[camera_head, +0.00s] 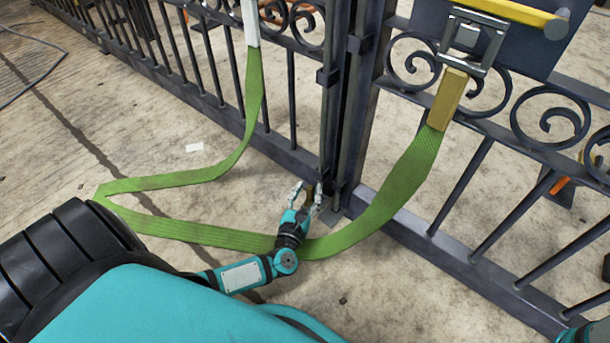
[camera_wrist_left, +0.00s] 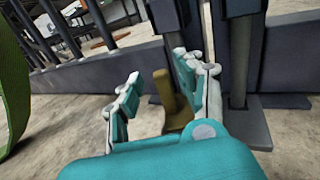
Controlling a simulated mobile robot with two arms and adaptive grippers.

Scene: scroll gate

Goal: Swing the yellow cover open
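My left gripper (camera_head: 307,190) is low at the foot of the gate, its two fingers apart. A small brownish-yellow post (camera_wrist_left: 165,92) on a flat base stands between or just beyond the fingers in the left wrist view; contact cannot be told. It also shows in the head view (camera_head: 309,195), partly hidden by the fingers. I cannot tell whether this is the yellow cover. A yellow bar (camera_head: 510,12) on a dark panel and a yellow-brown block (camera_head: 448,99) under a metal buckle are higher on the right gate leaf. My right gripper does not show.
The dark iron gate (camera_head: 335,100) has two leaves meeting above my left gripper. A green strap (camera_head: 400,185) hangs from both leaves and loops over the floor, passing by my left wrist. Bare concrete floor (camera_head: 150,120) lies to the left.

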